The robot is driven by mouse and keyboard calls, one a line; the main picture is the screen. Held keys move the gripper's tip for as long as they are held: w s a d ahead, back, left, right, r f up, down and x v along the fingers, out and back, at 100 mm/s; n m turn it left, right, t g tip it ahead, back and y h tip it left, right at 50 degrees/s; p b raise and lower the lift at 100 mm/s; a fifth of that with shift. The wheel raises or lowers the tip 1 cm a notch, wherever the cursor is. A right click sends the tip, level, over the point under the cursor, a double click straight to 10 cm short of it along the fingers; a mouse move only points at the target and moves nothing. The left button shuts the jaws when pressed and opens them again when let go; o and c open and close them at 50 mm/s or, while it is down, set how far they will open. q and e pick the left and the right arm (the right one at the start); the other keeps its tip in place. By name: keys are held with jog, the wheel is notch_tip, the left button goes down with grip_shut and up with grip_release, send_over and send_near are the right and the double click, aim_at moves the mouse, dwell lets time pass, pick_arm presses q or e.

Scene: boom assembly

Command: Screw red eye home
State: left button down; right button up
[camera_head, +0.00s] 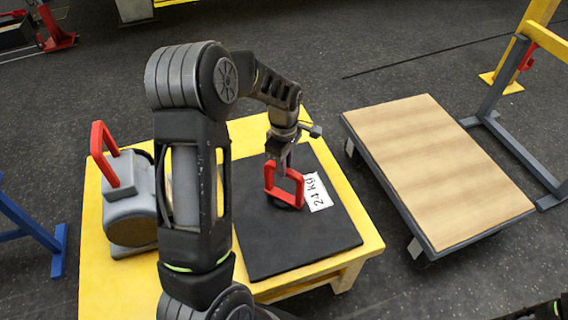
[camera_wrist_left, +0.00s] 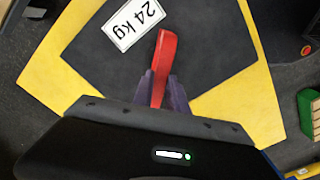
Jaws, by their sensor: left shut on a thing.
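The red eye (camera_head: 284,187) is a red square ring standing upright over the black plate (camera_head: 265,237) on the yellow table. My left gripper (camera_head: 284,172) comes down from above and is shut on the top of the red eye. In the left wrist view the red eye (camera_wrist_left: 163,62) shows edge-on between the fingers (camera_wrist_left: 160,90). A dark round base shows under the eye; its thread and how deep it sits are hidden. A white label reading 24 kg (camera_head: 317,192) lies on the plate beside the eye.
A grey machine part with another red handle (camera_head: 103,153) sits at the table's left. A wooden-topped cart (camera_head: 437,168) stands to the right, apart from the yellow table (camera_head: 357,236). A yellow and grey frame stands at far right; dark floor lies between.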

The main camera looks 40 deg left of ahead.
pick_arm(q)
jog(key=m, duration=0.6)
jog(key=shift+m+p, duration=0.3)
jog(key=shift+p, duration=0.1)
jog(key=m, duration=0.3)
jog(key=shift+m, duration=0.3)
jog(key=m, duration=0.3)
jog(key=shift+m+p, duration=0.3)
jog(key=m, duration=0.3)
jog(key=shift+m, duration=0.3)
jog(key=m, duration=0.3)
jog(key=shift+r+m+p, duration=0.1)
jog(key=shift+m+p, duration=0.2)
jog(key=shift+p, duration=0.05)
jog(key=m+p, duration=0.1)
jog(key=m, duration=0.5)
jog(key=m+p, duration=0.1)
jog(key=m, duration=0.3)
jog(key=shift+w, duration=0.1)
jog(key=m+p, duration=0.1)
jog(key=m, duration=0.3)
jog(key=shift+a+r+m, duration=0.1)
jog(key=shift+m, duration=0.2)
jog(key=m+p, duration=0.2)
jog(key=m, duration=0.3)
jog(key=shift+p, duration=0.3)
jog(key=shift+m+p, duration=0.6)
jog(key=shift+m, duration=1.1)
